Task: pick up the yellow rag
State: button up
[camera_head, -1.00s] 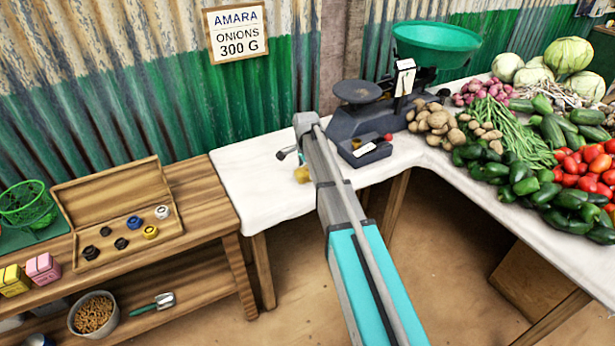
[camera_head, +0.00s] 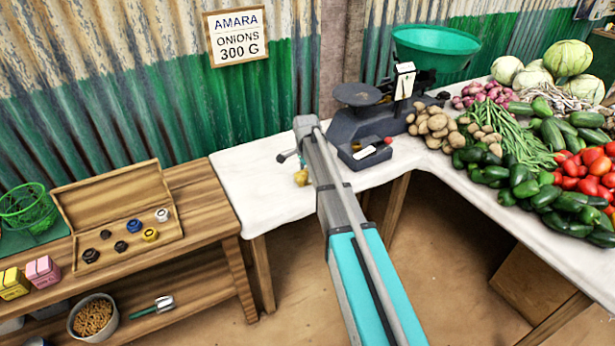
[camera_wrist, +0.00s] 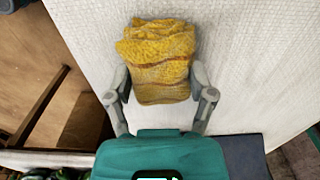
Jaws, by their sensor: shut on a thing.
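The yellow rag (camera_wrist: 158,62) is bunched up, with orange-brown stripes, over the white cloth of the table in the wrist view. My gripper (camera_wrist: 158,82) has one finger on each side of it and is shut on it. I cannot tell whether the rag still touches the cloth. In the head view only a small yellow part of the rag (camera_head: 301,177) shows, left of my arm, which hides the rest of it and most of my gripper.
A balance scale (camera_head: 368,125) with a green pan (camera_head: 436,46) stands right of my arm. Potatoes (camera_head: 437,124) and other vegetables cover the right table. A wooden weight box (camera_head: 118,205) lies open on the left bench. The white cloth (camera_head: 245,190) left of my arm is bare.

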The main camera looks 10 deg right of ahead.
jog(key=shift+r, duration=0.1)
jog(key=shift+r+p, duration=0.9)
jog(key=shift+p, duration=0.15)
jog(key=s+r+p, duration=1.1)
jog(key=s, duration=0.3)
jog(key=o, duration=0.5)
jog(key=c, duration=0.4)
jog(key=shift+d, duration=0.15)
